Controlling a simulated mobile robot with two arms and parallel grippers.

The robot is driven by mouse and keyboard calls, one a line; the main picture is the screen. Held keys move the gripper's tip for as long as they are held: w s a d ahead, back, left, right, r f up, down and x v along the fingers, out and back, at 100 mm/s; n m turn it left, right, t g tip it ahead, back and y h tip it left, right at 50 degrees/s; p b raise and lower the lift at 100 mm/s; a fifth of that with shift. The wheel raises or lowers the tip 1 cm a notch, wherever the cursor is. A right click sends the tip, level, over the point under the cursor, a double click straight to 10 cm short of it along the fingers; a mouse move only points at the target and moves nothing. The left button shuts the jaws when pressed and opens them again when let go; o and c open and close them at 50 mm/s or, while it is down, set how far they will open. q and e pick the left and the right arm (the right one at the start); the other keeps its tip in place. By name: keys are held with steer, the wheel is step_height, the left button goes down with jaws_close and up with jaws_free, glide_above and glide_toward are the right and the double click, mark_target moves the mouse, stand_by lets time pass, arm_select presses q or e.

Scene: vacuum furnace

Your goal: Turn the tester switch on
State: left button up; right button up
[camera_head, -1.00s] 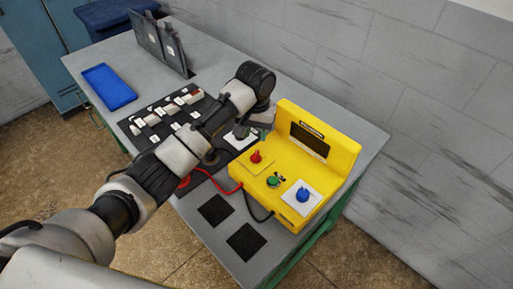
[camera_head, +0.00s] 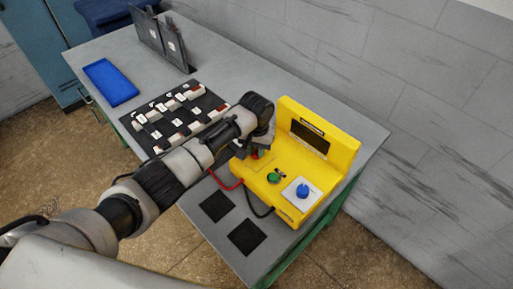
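The yellow tester (camera_head: 285,195) stands on the grey table, with a dark screen (camera_head: 309,139) on its raised back. On its sloped front are a green knob (camera_head: 274,177), a small dark switch-like part (camera_head: 282,172) beside it, and a blue knob (camera_head: 302,191) on a white plate. My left gripper (camera_head: 258,152) is over the left end of the tester's front, at the red knob, which is mostly hidden behind it. Its fingers are too small and covered to tell open or shut, or whether they touch the knob. My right gripper is not in view.
A black mat with several white blocks (camera_head: 165,118) lies left of the arm. A blue tray (camera_head: 110,82) and upright dark plates (camera_head: 160,40) are farther back. Red (camera_head: 226,184) and black cables hang from the tester near two black squares (camera_head: 246,237).

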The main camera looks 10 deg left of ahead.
arm_select(q)
jaws_close()
steer(key=shift+r+m+p, duration=0.15)
steer(key=shift+m+p, duration=0.5)
steer(key=shift+m, duration=0.35)
steer(key=m+p, duration=0.1)
steer(key=m, duration=0.1)
steer(key=shift+m, duration=0.3)
steer(key=m+p, duration=0.1)
steer(key=m, duration=0.2)
steer(key=shift+m, duration=2.1)
